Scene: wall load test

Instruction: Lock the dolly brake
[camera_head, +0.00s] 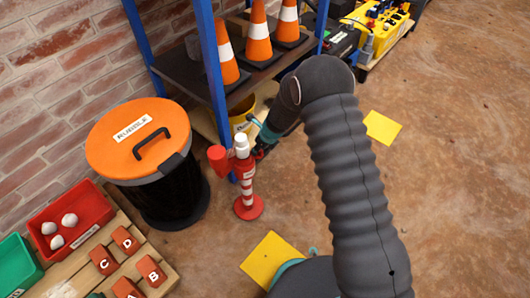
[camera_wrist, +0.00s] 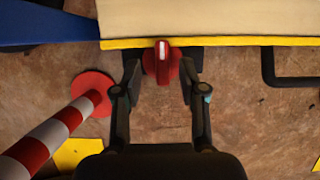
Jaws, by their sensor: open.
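In the wrist view a red round knob (camera_wrist: 163,76) with a raised grip and a white mark sits at the yellow front edge of a pale board (camera_wrist: 210,18), which looks like the dolly deck. My gripper (camera_wrist: 161,62) is open, with one finger on each side of the knob. A small gap shows beside the knob, and I cannot tell whether either finger touches it. In the head view my gripper (camera_head: 260,150) is low by the blue shelf leg, partly hidden by my arm. The knob is hidden there.
A red-and-white post (camera_head: 246,185) stands close left of my gripper; its base (camera_wrist: 92,90) shows in the wrist view. A black bar handle (camera_wrist: 290,82) is at the right. An orange-lidded bin (camera_head: 140,140) and cone shelf (camera_head: 185,75) stand nearby. Floor at right is mostly clear.

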